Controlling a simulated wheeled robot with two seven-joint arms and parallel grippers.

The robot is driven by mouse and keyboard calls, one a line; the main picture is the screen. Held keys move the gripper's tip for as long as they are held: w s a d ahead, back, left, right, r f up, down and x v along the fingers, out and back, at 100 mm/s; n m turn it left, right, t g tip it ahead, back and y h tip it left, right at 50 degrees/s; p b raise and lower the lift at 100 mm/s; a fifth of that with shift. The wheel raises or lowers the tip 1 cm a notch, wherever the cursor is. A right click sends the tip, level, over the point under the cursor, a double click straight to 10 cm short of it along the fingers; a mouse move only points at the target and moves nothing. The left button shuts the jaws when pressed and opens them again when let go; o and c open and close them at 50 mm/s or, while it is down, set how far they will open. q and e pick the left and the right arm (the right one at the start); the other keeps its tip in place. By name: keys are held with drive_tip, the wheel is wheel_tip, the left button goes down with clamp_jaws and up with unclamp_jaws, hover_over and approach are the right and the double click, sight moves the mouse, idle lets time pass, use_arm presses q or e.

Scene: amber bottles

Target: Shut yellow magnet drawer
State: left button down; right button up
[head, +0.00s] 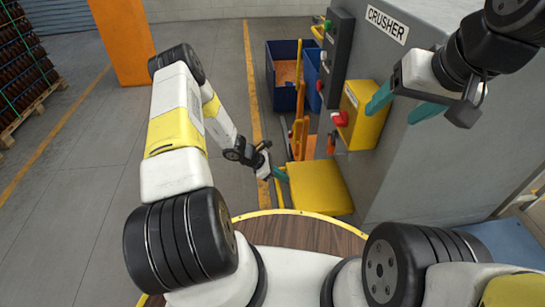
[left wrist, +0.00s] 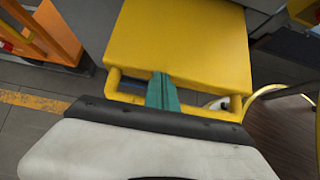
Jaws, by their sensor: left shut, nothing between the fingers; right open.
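The yellow magnet drawer (head: 320,187) sticks out from the lower side of the grey crusher. In the left wrist view its flat yellow face (left wrist: 180,45) fills the upper middle, with a yellow bar handle (left wrist: 215,108) along its near edge. My left gripper (head: 280,174) is shut and empty at the drawer's left edge. Its teal fingers (left wrist: 162,92) cross the handle bar and reach the drawer's edge; I cannot tell whether they touch it. My right gripper (head: 403,106) is open and empty, high in front of the crusher, well away from the drawer.
The grey crusher (head: 440,150) fills the right side. A yellow control box (head: 363,117) with a red button is mounted above the drawer.

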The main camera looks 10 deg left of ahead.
sight(337, 174)
use_arm(q)
drive_tip(key=w+d, duration=0.1)
drive_tip(key=d, duration=0.5)
drive_tip(key=w+d, duration=0.2)
drive_tip(key=d, duration=0.5)
drive_tip(key=w+d, duration=0.2)
drive_tip(key=d, duration=0.4)
drive_tip(key=shift+w+d, duration=0.25)
drive_tip(key=shift+d, duration=0.2)
drive_tip(key=shift+r, duration=0.15)
